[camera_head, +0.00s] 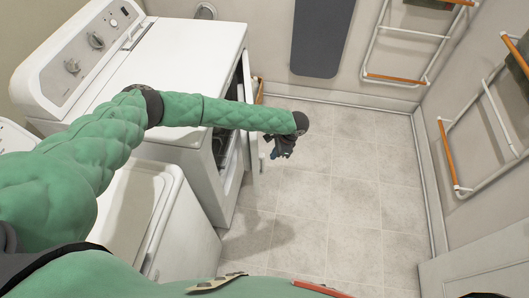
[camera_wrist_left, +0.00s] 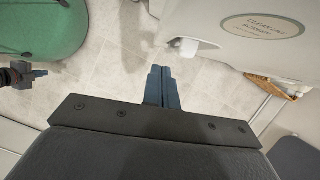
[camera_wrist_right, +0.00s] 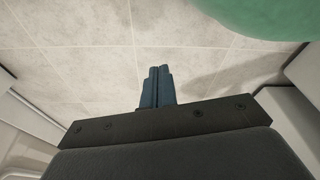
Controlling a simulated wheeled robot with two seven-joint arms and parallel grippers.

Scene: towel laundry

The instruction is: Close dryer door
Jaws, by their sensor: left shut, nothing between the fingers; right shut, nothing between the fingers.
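The white dryer (camera_head: 178,62) stands at the left with its control panel at the back. Its white door (camera_head: 249,115) is open and stands out from the front, with the dark opening partly showing behind my left arm. My left gripper (camera_head: 284,150) is shut and empty, just right of the door. In the left wrist view the shut fingers (camera_wrist_left: 161,72) point at the floor beside the door's inner face (camera_wrist_left: 235,50), which bears an oval label. My right gripper (camera_wrist_right: 157,74) is shut and empty above the floor; its arm is mostly out of the head view.
A second white appliance (camera_head: 150,225) stands nearer, left of the dryer. Wall racks with orange bars (camera_head: 400,78) hang at the back and right. A dark board (camera_head: 322,35) hangs on the back wall. The tiled floor (camera_head: 350,190) is clear.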

